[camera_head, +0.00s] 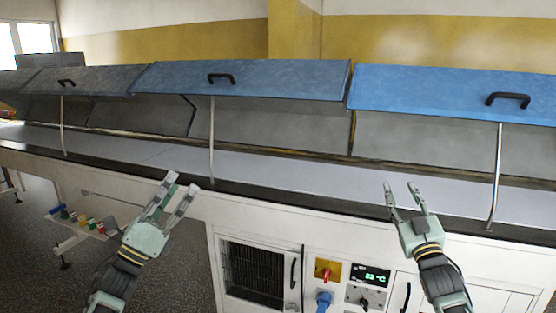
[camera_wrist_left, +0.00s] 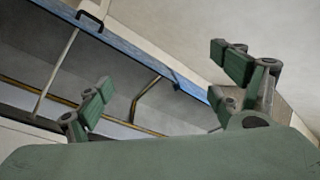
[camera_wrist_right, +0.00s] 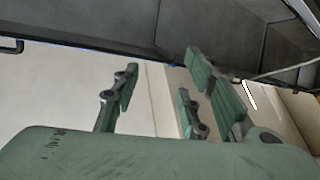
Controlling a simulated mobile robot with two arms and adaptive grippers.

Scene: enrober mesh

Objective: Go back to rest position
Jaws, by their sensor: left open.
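My left gripper (camera_head: 178,190) is in front of the machine's front edge, left of centre in the head view. Its fingers point up and are apart, with nothing between them; in the left wrist view its fingers (camera_wrist_left: 165,95) are spread wide. My right gripper (camera_head: 402,188) is in front of the machine at the right, fingers up and apart. In the right wrist view its fingers (camera_wrist_right: 155,95) have an empty gap between them. Neither gripper touches anything that I can see.
The long enrober has raised blue lids (camera_head: 285,82) with black handles, held by metal struts (camera_head: 212,140). Its pale belt (camera_head: 270,163) looks empty. Below are a vent grille (camera_head: 252,272), a red switch (camera_head: 327,270) and a display (camera_head: 371,276) reading about 33 °C. A small rack (camera_head: 85,233) of coloured items stands at lower left.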

